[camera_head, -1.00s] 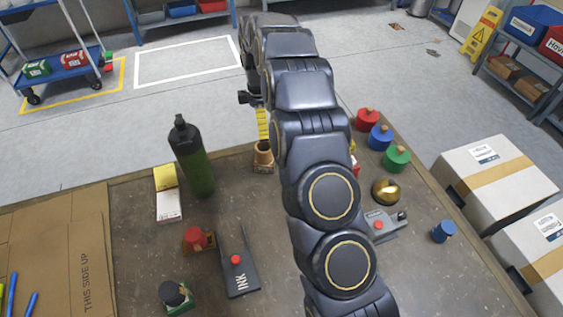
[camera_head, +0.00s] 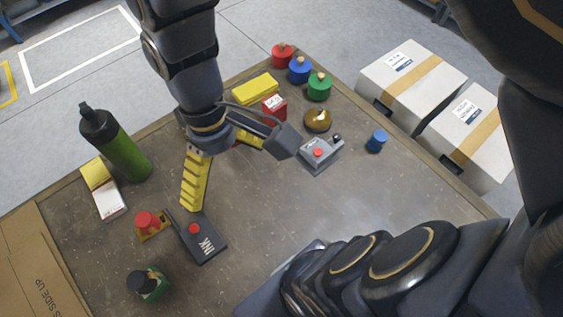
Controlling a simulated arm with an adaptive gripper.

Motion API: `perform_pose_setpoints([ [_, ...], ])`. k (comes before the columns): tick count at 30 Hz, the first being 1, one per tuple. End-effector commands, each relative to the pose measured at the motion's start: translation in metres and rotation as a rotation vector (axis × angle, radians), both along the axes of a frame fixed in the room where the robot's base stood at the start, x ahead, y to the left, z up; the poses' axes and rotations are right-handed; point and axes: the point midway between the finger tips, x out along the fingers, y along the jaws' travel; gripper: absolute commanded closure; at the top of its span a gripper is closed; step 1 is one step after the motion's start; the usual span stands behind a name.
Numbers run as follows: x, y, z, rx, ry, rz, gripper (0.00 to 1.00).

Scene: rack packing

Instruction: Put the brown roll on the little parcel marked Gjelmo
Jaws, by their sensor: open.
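My gripper (camera_head: 225,172) is open and empty over the middle of the table, its yellow-padded fingers spread wide apart. A small red parcel (camera_head: 274,106) with a white label stands behind the gripper. Its print is too small to read.
A green bottle (camera_head: 122,150) stands at left. A yellow box (camera_head: 256,90), coloured tins (camera_head: 319,87), shiny brown-gold dome (camera_head: 317,121) and grey device (camera_head: 321,153) are behind.

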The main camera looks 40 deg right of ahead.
Motion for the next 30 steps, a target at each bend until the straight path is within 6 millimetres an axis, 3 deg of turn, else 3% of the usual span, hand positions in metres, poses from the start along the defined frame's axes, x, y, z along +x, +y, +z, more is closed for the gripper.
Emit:
perform_pose_setpoints([
  [1,-0.015,-0.012,0.012,-0.071,-0.071,-0.072,0.09],
  [3,-0.034,-0.013,0.010,-0.087,-0.064,-0.146,0.09],
  [8,-0.059,-0.015,0.004,-0.106,-0.045,-0.244,0.09],
  [30,-0.061,-0.014,0.003,-0.108,-0.041,-0.258,0.09],
])
